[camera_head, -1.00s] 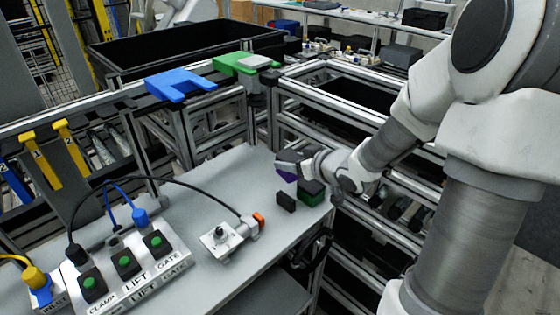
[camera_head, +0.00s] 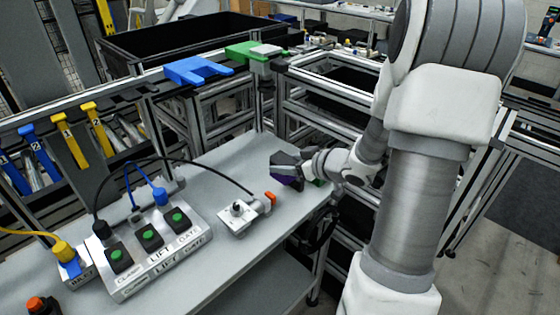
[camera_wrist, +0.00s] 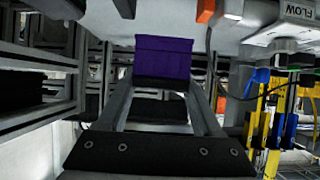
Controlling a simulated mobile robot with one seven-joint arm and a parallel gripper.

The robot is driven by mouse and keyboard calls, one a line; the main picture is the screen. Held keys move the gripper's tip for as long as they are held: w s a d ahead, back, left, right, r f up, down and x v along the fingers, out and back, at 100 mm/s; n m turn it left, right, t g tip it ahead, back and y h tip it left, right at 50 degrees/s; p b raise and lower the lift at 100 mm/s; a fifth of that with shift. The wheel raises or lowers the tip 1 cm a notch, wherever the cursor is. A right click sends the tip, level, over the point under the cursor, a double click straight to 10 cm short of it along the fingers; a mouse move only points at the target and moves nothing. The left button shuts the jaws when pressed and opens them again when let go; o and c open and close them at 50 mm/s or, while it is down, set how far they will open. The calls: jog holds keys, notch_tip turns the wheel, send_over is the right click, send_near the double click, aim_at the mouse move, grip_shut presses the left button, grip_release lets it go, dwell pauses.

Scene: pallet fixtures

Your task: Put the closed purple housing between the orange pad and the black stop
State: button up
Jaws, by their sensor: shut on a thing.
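The purple housing (camera_wrist: 163,58) is closed, with a seam across it, and sits between my fingertips in the wrist view. In the head view only a purple patch (camera_head: 294,182) of it shows below my gripper (camera_head: 284,166), which is shut on it low over the grey table's far right end. The orange pad (camera_head: 271,198) is at the right end of a small metal fixture, nearer the camera; it also shows at the wrist view's top edge (camera_wrist: 205,10). A dark block, seemingly the black stop (camera_wrist: 125,7), is cut off at the wrist view's top; my gripper appears to hide it in the head view.
A green piece (camera_head: 318,182) lies just right of my gripper, partly hidden. The button box (camera_head: 152,250) and cables occupy the table's left part. The fixture's plate (camera_head: 238,217) carries a knob. Bare tabletop (camera_head: 225,165) lies left of my gripper.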

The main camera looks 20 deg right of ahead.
jog(key=shift+f+b, duration=3.45)
jog(key=shift+b, duration=0.45)
jog(key=shift+f+b, duration=0.35)
jog(key=shift+f, duration=0.2)
jog(key=o, duration=1.6)
jog(key=shift+c, duration=0.2)
jog(key=shift+s+d+r, duration=0.15)
jog(key=shift+s+r, duration=0.05)
jog(key=shift+s, duration=0.15)
jog(key=p+v, duration=0.5)
jog(key=v, duration=1.1)
jog(key=shift+s, duration=0.35)
